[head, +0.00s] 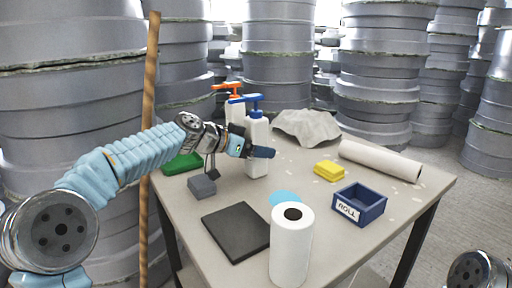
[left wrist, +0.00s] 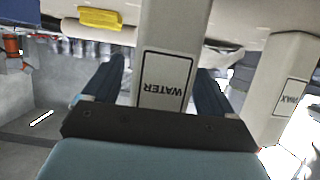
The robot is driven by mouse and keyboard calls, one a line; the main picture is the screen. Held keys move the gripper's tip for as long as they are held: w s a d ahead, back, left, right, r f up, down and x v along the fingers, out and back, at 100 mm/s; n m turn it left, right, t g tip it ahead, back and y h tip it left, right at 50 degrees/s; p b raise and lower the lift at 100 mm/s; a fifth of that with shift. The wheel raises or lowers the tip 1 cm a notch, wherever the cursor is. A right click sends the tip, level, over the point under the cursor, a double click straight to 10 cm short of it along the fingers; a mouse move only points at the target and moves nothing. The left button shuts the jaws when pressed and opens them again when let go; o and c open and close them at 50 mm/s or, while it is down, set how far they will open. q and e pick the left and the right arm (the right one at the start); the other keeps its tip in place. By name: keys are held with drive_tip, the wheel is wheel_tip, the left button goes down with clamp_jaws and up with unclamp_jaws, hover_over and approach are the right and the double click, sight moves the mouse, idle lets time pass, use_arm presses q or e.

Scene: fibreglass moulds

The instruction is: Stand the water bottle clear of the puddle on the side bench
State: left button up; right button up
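The water bottle (head: 257,132), white with a blue pump, stands upright on the side bench (head: 395,185). Its WATER label shows upside down in the left wrist view, where the bottle (left wrist: 175,50) lies between my fingers. My left gripper (head: 257,151) is open around it at mid height, with a gap visible between bottle and one finger. The light blue puddle (head: 284,197) lies nearer the front, partly hidden by a white paper roll (head: 290,250). The bottle's base looks behind and apart from it. My right gripper is not in view; only part of my right arm shows.
An orange-pump bottle (head: 235,108) stands just behind. A grey block (head: 202,187), black slab (head: 236,227), green pad (head: 183,163), yellow block (head: 329,171), blue ROLL bin (head: 359,204), rolled sheet (head: 380,160) and grey cloth (head: 306,126) also occupy the bench.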

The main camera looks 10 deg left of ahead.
use_arm(q)
drive_tip(key=shift+r+p, duration=0.3)
drive_tip(key=b+v, duration=0.2)
drive_tip(key=v, duration=1)
